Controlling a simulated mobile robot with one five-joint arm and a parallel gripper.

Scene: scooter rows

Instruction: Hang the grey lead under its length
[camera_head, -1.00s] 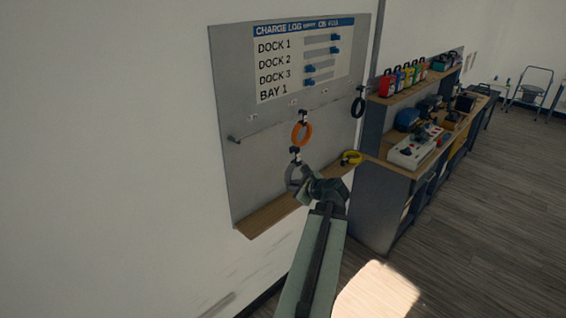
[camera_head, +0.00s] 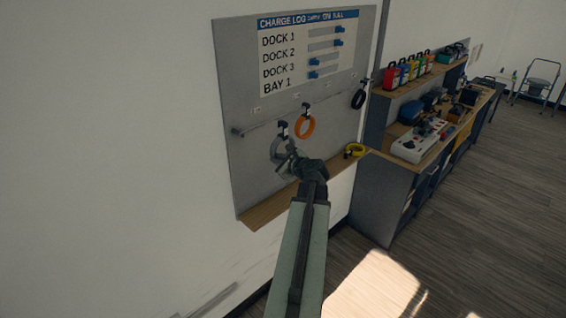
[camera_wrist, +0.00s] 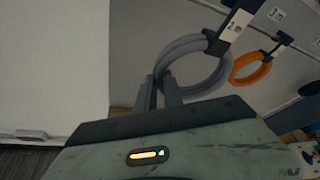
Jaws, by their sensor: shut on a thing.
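The grey lead (camera_head: 276,151) is a coiled ring with a dark hanger and a white tag at its top; it also shows in the wrist view (camera_wrist: 222,75). My gripper (camera_head: 285,160) is shut on the lower left side of the coil, with the jaws (camera_wrist: 160,92) upright in the wrist view. The lead is in front of the grey board (camera_head: 250,185), just left of the orange lead. Its tag (camera_wrist: 234,25) reads what looks like a 2. A rail (camera_head: 270,126) with a peg end at left crosses the board. Small length labels (camera_head: 256,110) sit above it. I cannot tell whether the hanger touches the rail.
The orange lead (camera_head: 305,127) and black lead (camera_head: 359,98) hang on the board. A yellow lead (camera_head: 355,150) lies on the wooden ledge (camera_head: 262,211). A workbench (camera_head: 378,175) stands to the right. The rail's left part is free.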

